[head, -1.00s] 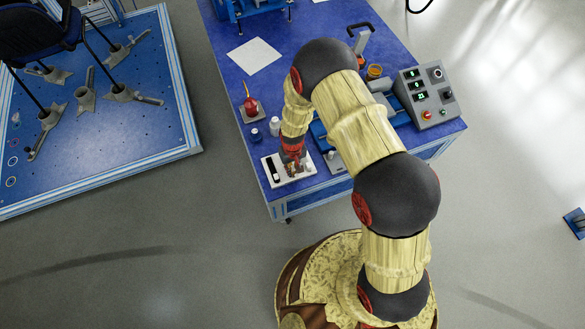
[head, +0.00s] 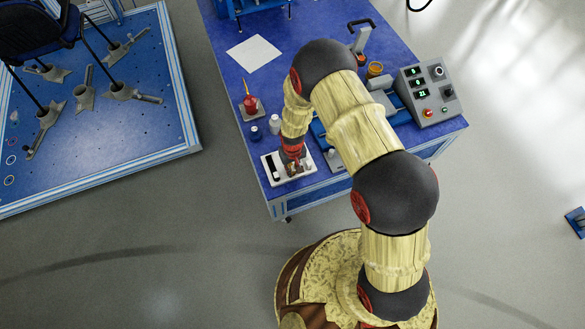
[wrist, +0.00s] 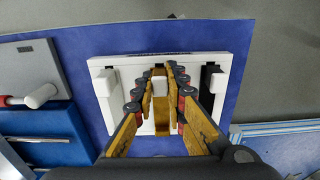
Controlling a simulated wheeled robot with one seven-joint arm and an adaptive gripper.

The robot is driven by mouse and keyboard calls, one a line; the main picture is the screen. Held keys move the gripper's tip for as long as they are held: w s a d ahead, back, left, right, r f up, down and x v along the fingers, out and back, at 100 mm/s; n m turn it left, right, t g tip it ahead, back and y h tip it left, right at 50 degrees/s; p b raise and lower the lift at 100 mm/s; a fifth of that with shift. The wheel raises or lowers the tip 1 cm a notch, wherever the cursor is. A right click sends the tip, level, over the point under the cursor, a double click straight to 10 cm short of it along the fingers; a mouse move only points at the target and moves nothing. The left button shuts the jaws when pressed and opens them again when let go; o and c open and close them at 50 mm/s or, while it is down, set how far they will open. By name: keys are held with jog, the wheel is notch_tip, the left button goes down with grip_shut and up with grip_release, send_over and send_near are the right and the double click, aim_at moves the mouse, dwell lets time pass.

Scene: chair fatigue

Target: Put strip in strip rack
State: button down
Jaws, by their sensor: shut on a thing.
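The white strip rack (wrist: 185,64) lies flat near the corner of the blue table, and it also shows in the head view (head: 310,174). My gripper (wrist: 161,92) is over the middle of the rack with its fingers pointing down to it. It is shut on a strip (wrist: 160,122) that looks brown, with a white end, between the fingers. The fingers hide part of it, and I cannot tell how deep it sits in the middle slot. A black strip with a white end (wrist: 218,84) lies in the rack's right side in the wrist view.
A grey control box (head: 427,95) is at the right. A white paper (head: 254,55) lies on the table. My arm hides part of the table's middle.

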jog(key=shift+f, duration=0.15)
jog(key=c, duration=1.8)
grip_release()
jog(key=shift+o, duration=0.3)
notch_tip(320, 180, up, 12)
